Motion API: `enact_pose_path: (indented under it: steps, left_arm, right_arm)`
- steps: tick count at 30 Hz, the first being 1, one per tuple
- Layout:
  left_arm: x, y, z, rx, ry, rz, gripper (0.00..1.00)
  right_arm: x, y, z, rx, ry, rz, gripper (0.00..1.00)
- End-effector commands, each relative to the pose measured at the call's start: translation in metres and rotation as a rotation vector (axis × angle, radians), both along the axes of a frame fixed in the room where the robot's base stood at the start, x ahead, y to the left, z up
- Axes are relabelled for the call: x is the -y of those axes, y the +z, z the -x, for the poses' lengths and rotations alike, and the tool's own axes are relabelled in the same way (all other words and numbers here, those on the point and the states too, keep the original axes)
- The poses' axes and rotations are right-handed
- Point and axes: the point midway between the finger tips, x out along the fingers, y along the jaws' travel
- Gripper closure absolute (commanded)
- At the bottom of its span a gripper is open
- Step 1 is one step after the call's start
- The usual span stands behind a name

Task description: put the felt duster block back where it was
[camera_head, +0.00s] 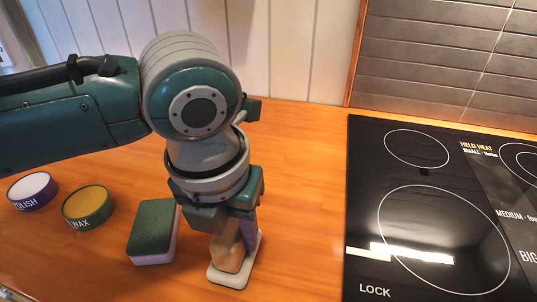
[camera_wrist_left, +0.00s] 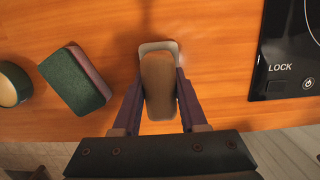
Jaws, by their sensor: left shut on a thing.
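A tan block, which I take to be the felt duster block (camera_head: 228,250), stands upright between the fingers of my left gripper (camera_head: 238,238). The gripper points down and is shut on it. My right gripper is not in view.
A green and purple sponge (camera_head: 154,225) lies just left of the holder. A wax tin (camera_head: 88,204) and a polish tin (camera_head: 32,189) are farther left. A black cooktop (camera_head: 400,185) is to the right. Bare wood counter (camera_head: 305,200) lies between holder and cooktop.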

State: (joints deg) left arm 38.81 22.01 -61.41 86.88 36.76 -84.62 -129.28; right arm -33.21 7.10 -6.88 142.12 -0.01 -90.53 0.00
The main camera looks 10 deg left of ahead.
Motion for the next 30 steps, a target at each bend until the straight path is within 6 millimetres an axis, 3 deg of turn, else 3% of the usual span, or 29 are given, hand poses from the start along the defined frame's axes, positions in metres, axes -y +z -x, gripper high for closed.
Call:
enact_pose_path:
  steps: [4, 5, 12, 22, 30]
  left_arm:
    - [0.0, -0.002, 0.0, 0.0, 0.0, 0.0, 1.0]
    - [0.0, -0.001, 0.0, 0.0, 0.0, 0.0, 0.56]
    - [0.0, -0.001, 0.0, 0.0, 0.0, 0.001, 0.29]
    - [0.0, 0.005, 0.0, 0.001, 0.0, 0.002, 0.28]
    - [0.0, 0.057, 0.007, 0.005, -0.002, 0.003, 0.28]
  right_arm:
    - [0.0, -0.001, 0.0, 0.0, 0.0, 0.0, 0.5]
    - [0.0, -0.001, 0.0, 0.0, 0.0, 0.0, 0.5]
    - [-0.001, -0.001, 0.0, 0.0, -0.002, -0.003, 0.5]
    - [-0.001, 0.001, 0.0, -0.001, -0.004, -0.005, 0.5]
    - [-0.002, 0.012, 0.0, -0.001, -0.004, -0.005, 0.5]
